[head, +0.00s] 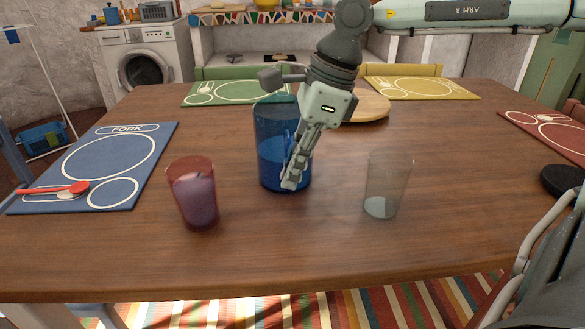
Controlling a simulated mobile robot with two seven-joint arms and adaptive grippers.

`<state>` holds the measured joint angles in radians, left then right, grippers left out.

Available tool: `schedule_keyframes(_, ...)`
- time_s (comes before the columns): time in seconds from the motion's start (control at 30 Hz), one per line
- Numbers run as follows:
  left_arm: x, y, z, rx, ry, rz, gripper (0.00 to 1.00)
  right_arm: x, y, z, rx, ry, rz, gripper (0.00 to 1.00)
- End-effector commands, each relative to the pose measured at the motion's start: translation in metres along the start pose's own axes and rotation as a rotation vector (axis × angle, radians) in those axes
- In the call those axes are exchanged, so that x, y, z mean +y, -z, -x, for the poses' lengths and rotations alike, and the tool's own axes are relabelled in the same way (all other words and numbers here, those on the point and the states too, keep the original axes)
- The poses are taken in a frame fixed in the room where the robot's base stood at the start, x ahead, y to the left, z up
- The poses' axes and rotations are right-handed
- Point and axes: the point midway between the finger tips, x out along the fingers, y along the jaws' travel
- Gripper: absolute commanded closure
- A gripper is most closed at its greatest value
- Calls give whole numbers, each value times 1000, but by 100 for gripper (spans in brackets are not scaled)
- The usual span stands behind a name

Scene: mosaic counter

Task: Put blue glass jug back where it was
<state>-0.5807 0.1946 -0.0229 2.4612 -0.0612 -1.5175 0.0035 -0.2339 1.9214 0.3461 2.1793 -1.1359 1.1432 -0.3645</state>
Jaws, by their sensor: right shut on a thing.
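The blue glass jug (271,143) stands upright near the middle of the wooden table, with blue liquid or thicker glass showing in its lower part. My right gripper (291,178) reaches down from the upper right and is shut on the jug at its right side, near the handle. The gripper hides part of that side. I cannot tell whether the jug's base touches the table or is slightly above it. My left gripper is not in view.
A reddish glass with purple content (193,195) stands left of the jug, and a clear glass (387,187) stands to its right. A round wooden board (374,106) lies behind my gripper. Placemats in blue (135,165), green (225,88), yellow (420,84) and red (545,130) line the edges.

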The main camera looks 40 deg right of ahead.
Motion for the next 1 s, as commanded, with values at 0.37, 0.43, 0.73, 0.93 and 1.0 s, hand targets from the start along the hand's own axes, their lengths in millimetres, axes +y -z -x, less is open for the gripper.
schedule_keyframes(0.37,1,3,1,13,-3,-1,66,0,0,0,0,0,0,70)
schedule_keyframes(0.43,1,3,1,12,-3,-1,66,0,0,0,0,0,0,70)
schedule_keyframes(0.73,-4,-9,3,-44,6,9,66,0,-1,4,-1,1,0,70)
schedule_keyframes(0.93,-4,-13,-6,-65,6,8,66,-1,-3,46,-6,6,1,70)
schedule_keyframes(1.0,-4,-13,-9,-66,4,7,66,-2,-3,62,-6,7,1,70)
